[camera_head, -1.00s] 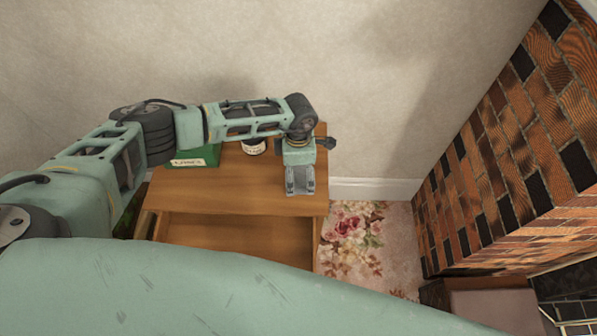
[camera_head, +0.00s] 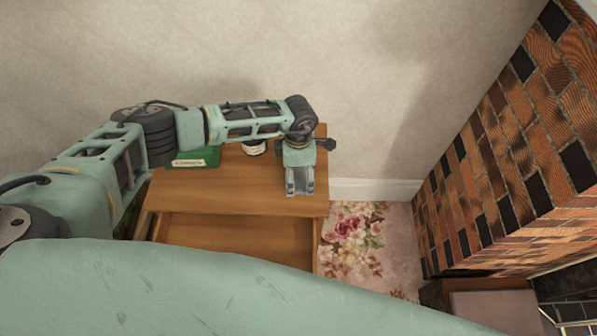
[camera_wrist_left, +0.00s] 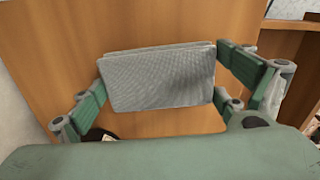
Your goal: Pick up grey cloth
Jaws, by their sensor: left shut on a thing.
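The grey cloth (camera_wrist_left: 160,78) shows in the left wrist view as a folded, flat grey piece between the fingers of my left gripper. My left gripper (camera_head: 300,188) is over the wooden cabinet top (camera_head: 220,192) in the head view, near its right end. It is shut on the cloth, with a finger at each side of it. In the head view the cloth is a small grey patch between the fingers. I cannot tell whether the cloth still touches the wood. My right gripper is in neither view.
A green box (camera_head: 195,158) and a small white-labelled jar (camera_head: 254,147) stand at the back of the cabinet top. An open shelf space (camera_head: 235,235) lies at its front. The wall is behind, floral carpet (camera_head: 350,235) to the right, then the brick fireplace (camera_head: 500,170).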

